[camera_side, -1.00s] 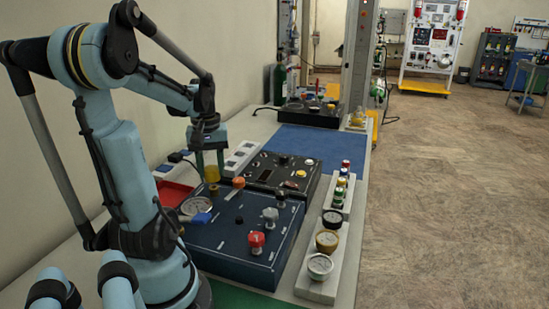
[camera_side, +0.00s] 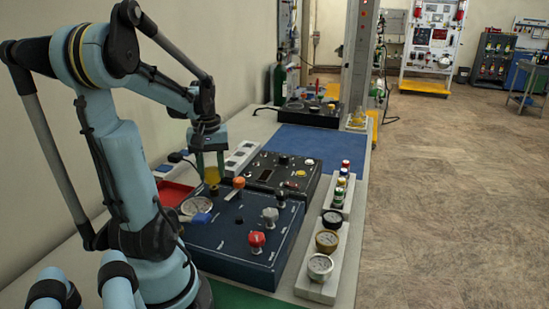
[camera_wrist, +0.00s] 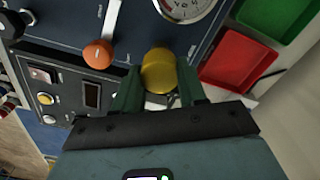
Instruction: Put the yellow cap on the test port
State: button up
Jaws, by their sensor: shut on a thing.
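The yellow cap (camera_wrist: 159,71) is between the two green fingers of my gripper (camera_wrist: 160,92) in the wrist view. In the side view my gripper (camera_side: 211,181) points down, shut on the yellow cap (camera_side: 212,175), at the far left edge of the dark blue panel (camera_side: 225,245). The orange knob (camera_side: 239,183) is just right of the cap there; it also shows in the wrist view (camera_wrist: 98,54). I cannot pick out the test port; the cap and fingers may hide it. Whether the cap touches the panel is unclear.
A round gauge (camera_side: 194,205) lies close to my gripper. Red knob (camera_side: 257,242) and grey knobs (camera_side: 270,214) stand up from the panel. A red tray (camera_side: 174,193) is at left; it shows beside a green tray (camera_wrist: 277,25) in the wrist view. The blue mat (camera_side: 310,143) is clear.

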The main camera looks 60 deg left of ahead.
aim_at(213, 181)
jog(key=shift+f, duration=2.15)
jog(key=o, duration=1.1)
notch_tip(213, 181, up, 12)
jog(key=shift+f, duration=0.1)
jog(key=w+d+f+m+t, duration=0.1)
jog(key=w+d+m, duration=0.3)
jog(key=d, duration=0.4)
jog(key=w+d+f+m+t, duration=0.2)
jog(key=d+m, duration=0.4)
jog(key=d, duration=0.3)
jog(key=w+d+f+m+t, duration=0.1)
jog(key=w+d+m+t, duration=0.3)
jog(key=d, duration=0.5)
jog(key=w+m, duration=0.1)
jog(key=w, duration=0.1)
jog(key=shift+w+d+f, duration=0.2)
jog(key=shift+w+f, duration=0.15)
